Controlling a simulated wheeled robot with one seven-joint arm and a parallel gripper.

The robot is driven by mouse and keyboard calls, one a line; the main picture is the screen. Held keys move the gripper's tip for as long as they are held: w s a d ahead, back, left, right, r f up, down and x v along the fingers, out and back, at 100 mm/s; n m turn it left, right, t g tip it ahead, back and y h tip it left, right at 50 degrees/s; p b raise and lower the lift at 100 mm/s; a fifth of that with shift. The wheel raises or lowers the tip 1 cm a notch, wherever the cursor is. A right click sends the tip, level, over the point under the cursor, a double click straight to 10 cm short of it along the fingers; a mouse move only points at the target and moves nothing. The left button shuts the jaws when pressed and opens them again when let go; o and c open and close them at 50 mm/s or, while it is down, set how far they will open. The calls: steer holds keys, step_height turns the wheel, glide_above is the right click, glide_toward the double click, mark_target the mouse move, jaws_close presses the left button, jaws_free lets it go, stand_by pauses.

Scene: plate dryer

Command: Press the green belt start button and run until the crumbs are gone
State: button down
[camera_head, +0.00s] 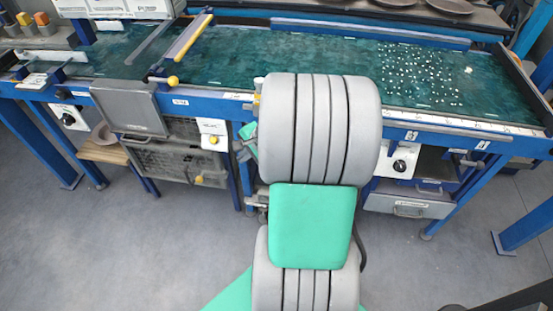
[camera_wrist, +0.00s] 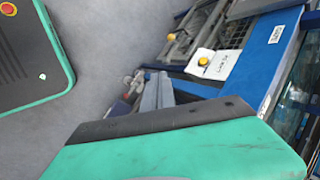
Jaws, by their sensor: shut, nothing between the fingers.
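The green belt (camera_head: 300,55) runs across the bench. White crumbs (camera_head: 420,75) are scattered over its right part, with one larger pale piece near the right edge. I cannot make out a green start button in either view; my arm hides part of the bench front. My gripper (camera_wrist: 155,76) shows in the wrist view as narrow grey fingers beyond the green hand. It is shut and empty, beside the blue bench frame. In the head view, its fingers are mostly hidden behind my grey and green arm.
A white box with a yellow knob (camera_head: 213,140) hangs on the bench front. A black-knob box (camera_head: 401,160) is at right and another (camera_head: 68,117) at far left. A grey flap (camera_head: 130,107) and wire baskets (camera_head: 175,160) are at left. The floor in front is clear.

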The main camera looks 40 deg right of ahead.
steer(key=s+d+f+m+t+h+b, duration=0.1)
steer(key=s+d+f+m+t+b, duration=0.1)
steer(key=d+f+m, duration=0.6)
steer(key=shift+d+m+t, duration=0.4)
steer(key=shift+d, duration=0.6)
steer(key=w+d+f+b, duration=0.4)
steer(key=d+b, duration=0.2)
steer(key=shift+w+f, duration=0.2)
steer(key=shift+w, duration=0.1)
stand_by(0.8)
steer(key=shift+w+d+f, duration=0.2)
steer(key=shift+d, duration=0.05)
